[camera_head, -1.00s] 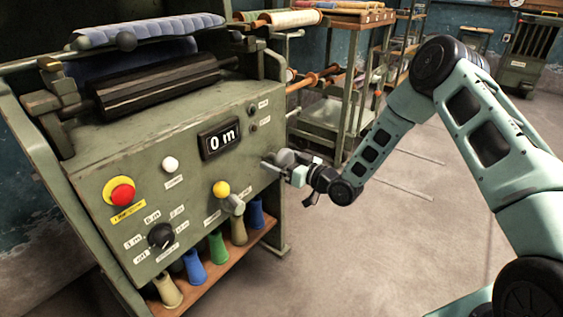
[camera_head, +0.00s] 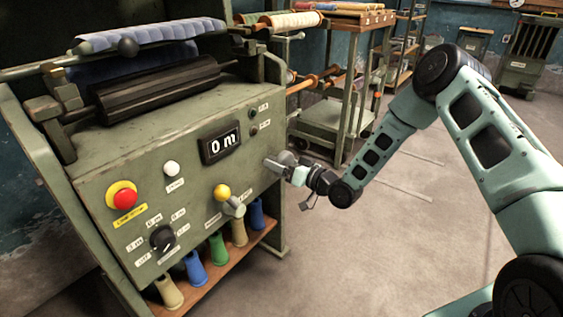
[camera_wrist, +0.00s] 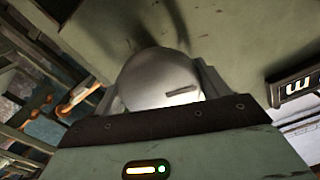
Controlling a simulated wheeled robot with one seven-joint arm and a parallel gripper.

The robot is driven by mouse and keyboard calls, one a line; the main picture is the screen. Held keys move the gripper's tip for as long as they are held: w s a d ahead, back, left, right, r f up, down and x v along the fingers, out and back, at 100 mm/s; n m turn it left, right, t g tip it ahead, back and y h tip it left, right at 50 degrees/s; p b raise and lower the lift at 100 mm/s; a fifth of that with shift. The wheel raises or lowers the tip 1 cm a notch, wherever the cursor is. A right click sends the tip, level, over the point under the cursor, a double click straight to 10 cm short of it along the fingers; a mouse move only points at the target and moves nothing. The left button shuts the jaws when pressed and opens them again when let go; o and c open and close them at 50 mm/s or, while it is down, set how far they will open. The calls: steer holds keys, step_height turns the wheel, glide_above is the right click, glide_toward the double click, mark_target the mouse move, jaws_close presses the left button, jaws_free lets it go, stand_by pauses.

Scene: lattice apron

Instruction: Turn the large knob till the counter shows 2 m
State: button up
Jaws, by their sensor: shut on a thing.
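The large knob (camera_head: 286,158) is a grey metal cylinder at the right side of the machine's green front panel. In the wrist view its round face (camera_wrist: 160,78) fills the middle, with a short slot-like mark right of centre. My gripper (camera_head: 290,165) is at the panel and shut on this knob. Its fingers show on either side of the knob in the wrist view, partly hidden by the gripper body. The counter (camera_head: 220,143) is a black window that reads "0 m". Only a piece of it shows in the wrist view (camera_wrist: 297,87).
The panel also carries a red stop button (camera_head: 124,198), a white button (camera_head: 171,168), a yellow-balled lever (camera_head: 223,192) and a black dial (camera_head: 162,238). Spools stand on a shelf (camera_head: 215,275) below. A trolley (camera_head: 330,118) stands behind. The floor at right is clear.

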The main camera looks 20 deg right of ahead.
steer(key=m+p, duration=0.1)
steer(key=m, duration=0.4)
steer(key=shift+m, duration=0.3)
steer(key=m+p, duration=0.1)
steer(key=m, duration=0.4)
steer(key=shift+d+m, duration=0.1)
steer(key=shift+m, duration=0.2)
steer(key=m, duration=0.5)
steer(key=shift+f, duration=0.15)
steer(key=shift+m+b, duration=0.8)
steer(key=shift+m, duration=1.5)
steer(key=o, duration=1)
